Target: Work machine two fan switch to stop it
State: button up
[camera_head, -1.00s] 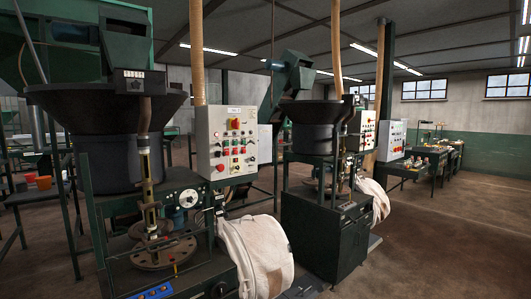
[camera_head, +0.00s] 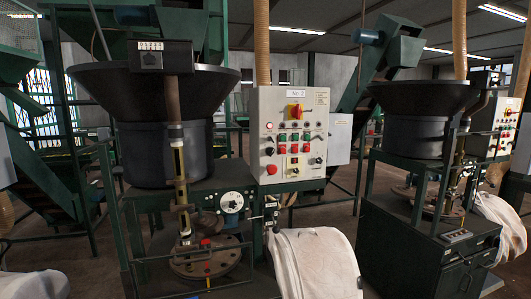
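A white control panel (camera_head: 317,110) labelled "No. 2" stands right of the middle in the head view. It carries a red and yellow rotary switch (camera_head: 296,109) near its top, rows of green and red buttons (camera_head: 294,138), a red mushroom button (camera_head: 271,169) at lower left and a small yellow-backed switch (camera_head: 293,161) lower down. Several black knobs are beside them. The labels on the single switches are too small to read, so I cannot tell which is the fan switch. My gripper is not in view.
Machine two's dark hopper (camera_head: 150,95) and round plate (camera_head: 205,260) stand left of the panel. A white bulk bag (camera_head: 315,262) bulges below it. Another similar machine (camera_head: 420,205) with its own panel (camera_head: 508,125) stands at the right. Floor (camera_head: 75,262) shows at the left.

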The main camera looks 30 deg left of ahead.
aim_at(270, 150)
jog(key=u, duration=0.5)
jog(key=i, duration=0.8)
jog(key=u, duration=0.7)
